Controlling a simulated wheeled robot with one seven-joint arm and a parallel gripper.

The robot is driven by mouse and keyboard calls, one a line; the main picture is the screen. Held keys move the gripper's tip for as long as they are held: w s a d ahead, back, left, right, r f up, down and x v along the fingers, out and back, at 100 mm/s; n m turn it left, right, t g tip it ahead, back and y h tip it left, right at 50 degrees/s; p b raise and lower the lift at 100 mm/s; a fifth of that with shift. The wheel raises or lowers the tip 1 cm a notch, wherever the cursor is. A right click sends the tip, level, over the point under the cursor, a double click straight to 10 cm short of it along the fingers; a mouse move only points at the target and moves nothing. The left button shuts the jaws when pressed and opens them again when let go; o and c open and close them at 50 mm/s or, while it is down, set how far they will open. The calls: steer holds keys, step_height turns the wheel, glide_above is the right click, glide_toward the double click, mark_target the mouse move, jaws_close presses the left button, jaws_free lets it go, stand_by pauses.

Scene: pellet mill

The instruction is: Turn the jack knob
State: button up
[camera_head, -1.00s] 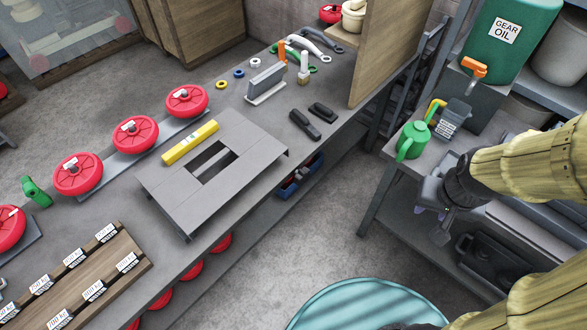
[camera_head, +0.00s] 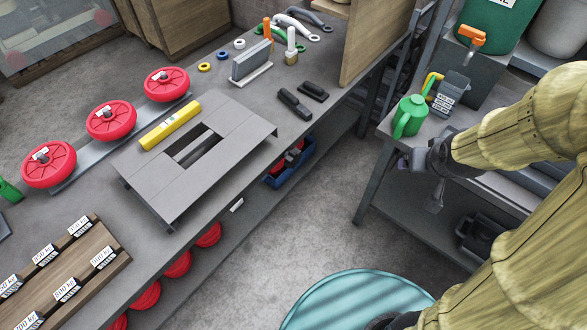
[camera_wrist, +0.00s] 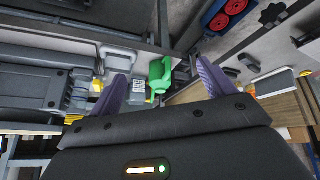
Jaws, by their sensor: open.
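I cannot pick out a jack knob for certain. A grey raised plate (camera_head: 225,142) with a slot stands on the long bench, and a yellow level (camera_head: 170,125) lies on it. Three red round wheels with labels, one of them the nearest to the plate (camera_head: 166,84), stand in a row on a grey rail to its left. My gripper (camera_head: 418,180) is at the right, beside the side table and across the gap from the bench. It is open and empty. In the wrist view its two purple fingers (camera_wrist: 160,85) are spread apart, with a green oil can beyond them.
The green oil can (camera_head: 409,117) and an orange-handled item (camera_head: 471,38) stand on the side table. A wooden panel (camera_head: 377,40) rises at the bench's far end. A wooden tray (camera_head: 62,270) with weight labels is at lower left. Grey floor (camera_head: 290,225) lies between bench and table.

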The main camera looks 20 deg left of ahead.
steer(key=w+a+f+n+t+y+b, duration=0.2)
steer(key=w+a+f+n+t+b, duration=0.1)
steer(key=w+f+b, duration=0.45)
steer(key=n+g+y+b, duration=0.2)
steer(key=n+y+b, duration=0.6)
steer(key=y+b, duration=1.2)
glide_toward(297, 161)
steer(key=s+d+r+h+b, duration=0.3)
steer(key=d+r+h+b, duration=0.1)
steer(key=d+h, duration=0.1)
steer(key=shift+s+d+r+b, duration=0.25)
steer(key=shift+d+b, duration=0.1)
steer(key=shift+d, duration=0.2)
steer(key=shift+f, duration=0.1)
steer(key=x, duration=0.5)
steer(key=b+x, duration=0.1)
steer(key=x, duration=0.5)
steer(key=b+x, duration=0.1)
steer(key=x, duration=0.5)
steer(key=shift+a+f, duration=0.2)
steer(key=shift+f, duration=0.1)
steer(key=shift+c, duration=0.2)
